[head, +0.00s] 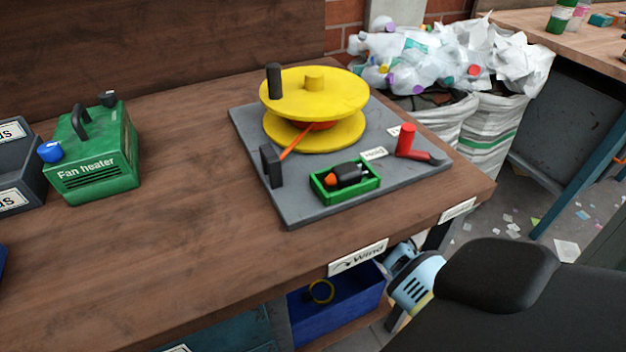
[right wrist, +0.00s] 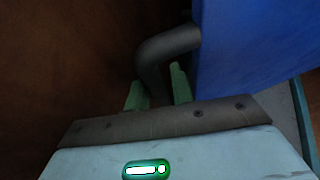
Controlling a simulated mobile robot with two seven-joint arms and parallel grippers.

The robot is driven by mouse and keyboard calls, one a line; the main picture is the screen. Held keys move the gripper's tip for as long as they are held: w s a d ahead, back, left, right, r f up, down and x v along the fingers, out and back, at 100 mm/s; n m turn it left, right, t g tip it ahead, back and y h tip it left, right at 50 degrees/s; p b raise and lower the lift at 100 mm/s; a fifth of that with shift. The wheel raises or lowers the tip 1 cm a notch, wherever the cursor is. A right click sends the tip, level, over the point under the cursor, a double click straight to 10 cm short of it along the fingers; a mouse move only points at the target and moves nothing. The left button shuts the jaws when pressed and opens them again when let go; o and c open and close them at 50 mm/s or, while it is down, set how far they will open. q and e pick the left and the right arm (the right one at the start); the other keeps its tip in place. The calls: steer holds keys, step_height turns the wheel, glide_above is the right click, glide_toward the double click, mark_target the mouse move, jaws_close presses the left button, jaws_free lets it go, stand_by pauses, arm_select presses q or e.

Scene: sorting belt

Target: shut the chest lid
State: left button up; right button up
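No chest or lid can be made out for certain. In the right wrist view, the two green fingers of my right gripper (right wrist: 158,92) stand close against both sides of a dark bent handle (right wrist: 168,45), which fills the gap between them. What the handle is fixed to is hidden in shadow. A blue panel (right wrist: 250,45) rises just right of it, and a dark brown surface (right wrist: 60,60) is on the left. In the head view, my light-blue right gripper body (head: 413,283) is low beside the bench front, its fingers hidden. My left gripper is not in view.
The wooden bench (head: 190,240) carries a grey board (head: 290,212) with a yellow reel (head: 315,95), and a green fan heater (head: 95,155). Below the bench is a blue bin (head: 350,315) with a yellow ring. White sacks (head: 490,120) stand behind.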

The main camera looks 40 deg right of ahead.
steer(key=shift+w+r, duration=0.1)
steer(key=shift+w, duration=0.25)
jaws_close()
